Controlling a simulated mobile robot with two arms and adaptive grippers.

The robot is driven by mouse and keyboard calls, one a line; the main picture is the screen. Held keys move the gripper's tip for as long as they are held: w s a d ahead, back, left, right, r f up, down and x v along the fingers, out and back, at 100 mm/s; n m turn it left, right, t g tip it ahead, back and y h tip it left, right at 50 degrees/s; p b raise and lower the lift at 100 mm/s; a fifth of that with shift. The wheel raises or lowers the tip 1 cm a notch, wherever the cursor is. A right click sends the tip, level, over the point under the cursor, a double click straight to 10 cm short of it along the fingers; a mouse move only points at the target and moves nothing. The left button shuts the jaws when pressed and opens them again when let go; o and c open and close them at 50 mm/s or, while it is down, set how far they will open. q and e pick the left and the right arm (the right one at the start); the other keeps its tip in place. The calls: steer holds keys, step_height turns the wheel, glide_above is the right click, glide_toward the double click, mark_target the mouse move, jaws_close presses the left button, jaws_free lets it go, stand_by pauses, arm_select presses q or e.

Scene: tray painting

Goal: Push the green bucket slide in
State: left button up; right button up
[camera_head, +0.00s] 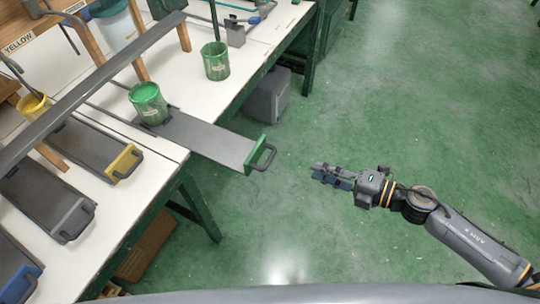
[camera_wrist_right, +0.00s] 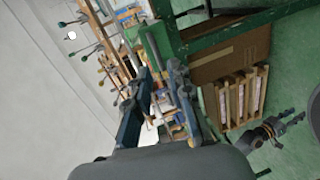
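The green bucket slide is a long grey plate (camera_head: 205,137) with a green front plate (camera_head: 256,155) and a dark handle (camera_head: 265,157). It sticks out past the white table's edge, over the floor. A green bucket (camera_head: 148,104) stands upright at its inner end. My right gripper (camera_head: 325,175) is in the air to the right of the handle, apart from it and pointing towards it. Its blue fingers stand apart and empty in the right wrist view (camera_wrist_right: 156,95). A dark gripper-like part, seemingly my left one (camera_wrist_right: 278,130), shows small in the right wrist view; its finger opening is unclear.
Slides with a yellow front (camera_head: 124,163), a grey front (camera_head: 73,222) and a blue front (camera_head: 22,284) lie on the white table (camera_head: 135,215). A second green bucket (camera_head: 216,61) stands behind. A grey bar (camera_head: 90,85) runs above the slides. The green floor on the right is clear.

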mark_target(270, 158)
steer(key=shift+n+g+y, duration=0.3)
steer(key=shift+n, duration=0.2)
steer(key=shift+s+a+r+p+x, duration=0.15)
steer(key=shift+p+x, duration=0.3)
steer(key=shift+x, duration=1.85)
steer(key=shift+s+a+r+p+x, duration=0.15)
steer(key=shift+p+x, duration=0.25)
steer(key=shift+x, duration=1.95)
steer(key=shift+s+a+r+p+x, duration=0.15)
steer(key=shift+p+x, duration=0.3)
steer(key=shift+x, duration=1.85)
steer(key=shift+d, duration=0.1)
steer(key=shift+c, duration=0.4)
jaws_close()
